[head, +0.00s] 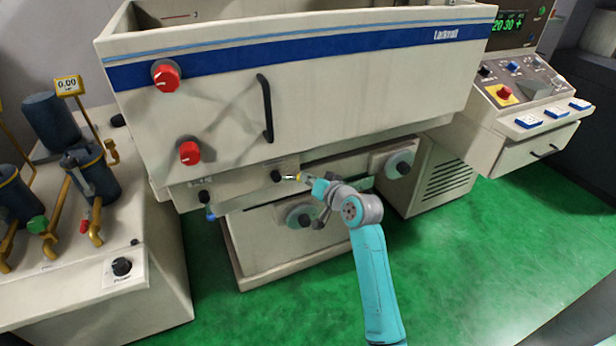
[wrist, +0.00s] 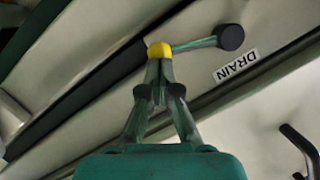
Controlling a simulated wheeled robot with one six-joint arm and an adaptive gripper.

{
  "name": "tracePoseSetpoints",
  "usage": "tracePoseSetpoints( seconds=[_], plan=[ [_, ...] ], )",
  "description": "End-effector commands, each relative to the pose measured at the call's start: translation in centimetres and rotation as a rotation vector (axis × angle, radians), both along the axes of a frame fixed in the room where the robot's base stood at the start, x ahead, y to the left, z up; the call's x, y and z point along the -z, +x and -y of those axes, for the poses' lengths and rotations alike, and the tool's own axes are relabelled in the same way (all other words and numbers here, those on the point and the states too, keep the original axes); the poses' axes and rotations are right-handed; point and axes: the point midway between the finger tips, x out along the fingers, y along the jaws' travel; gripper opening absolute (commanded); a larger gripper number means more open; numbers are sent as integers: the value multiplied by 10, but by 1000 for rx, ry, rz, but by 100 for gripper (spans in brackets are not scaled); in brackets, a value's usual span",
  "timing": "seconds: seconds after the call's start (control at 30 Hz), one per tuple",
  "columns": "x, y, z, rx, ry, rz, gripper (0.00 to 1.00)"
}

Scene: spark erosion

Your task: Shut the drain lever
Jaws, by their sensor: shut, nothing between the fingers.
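The drain lever has a black round hub (wrist: 230,37), a thin greenish rod and a yellow end knob (wrist: 160,50). A white DRAIN label (wrist: 236,65) is beside it. In the wrist view the rod runs from the hub to the left, slightly down. In the head view the black hub (head: 277,177) is on the machine's lower front panel, with the yellow knob (head: 291,177) just right of it. My gripper (wrist: 160,65) is shut and empty. Its fingertips are right at the yellow knob; whether they touch it I cannot tell. My gripper (head: 302,178) partly hides the lever's end in the head view.
A second black hub (head: 204,197) with a blue-tipped lever (head: 210,214) is to the left. Handwheels (head: 400,164) are on the lower front. Above are two red knobs (head: 166,76) and a black handle (head: 266,108). A filter unit (head: 120,290) stands left. Green floor (head: 480,250) is open at right.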

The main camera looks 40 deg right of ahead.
Motion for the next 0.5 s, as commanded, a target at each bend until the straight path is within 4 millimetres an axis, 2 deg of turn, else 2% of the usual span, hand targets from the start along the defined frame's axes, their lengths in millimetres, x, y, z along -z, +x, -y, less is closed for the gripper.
tracePoseSetpoints(
  seconds=[0.5],
  plan=[
    [37, 3, -11, 1, 430, 121, 0]
  ],
)
